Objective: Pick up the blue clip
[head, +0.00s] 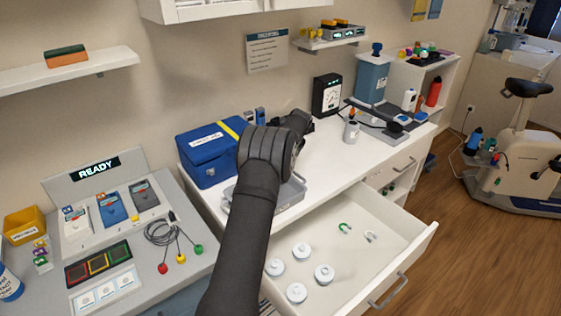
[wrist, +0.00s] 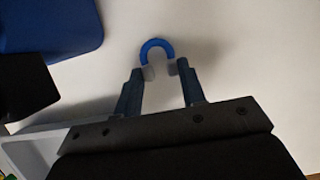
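The blue clip (wrist: 157,45) is a U-shaped piece with pale grey ends, lying on the white worktop in the wrist view. Its curve points away from my gripper (wrist: 160,67), and its grey ends lie between the two fingertips. The fingers are apart, one on each side of the clip's ends and very close to them; whether they touch is hard to tell. In the head view my arm reaches over the worktop, and my own wrist hides the clip and most of the gripper.
A blue case (head: 208,155) stands left of my wrist, and a grey tray (head: 291,192) lies beneath it. The open drawer (head: 400,262) in front holds several white discs, a green clip (head: 345,228) and a white one (head: 370,236). A black device (head: 327,95) stands behind on the worktop.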

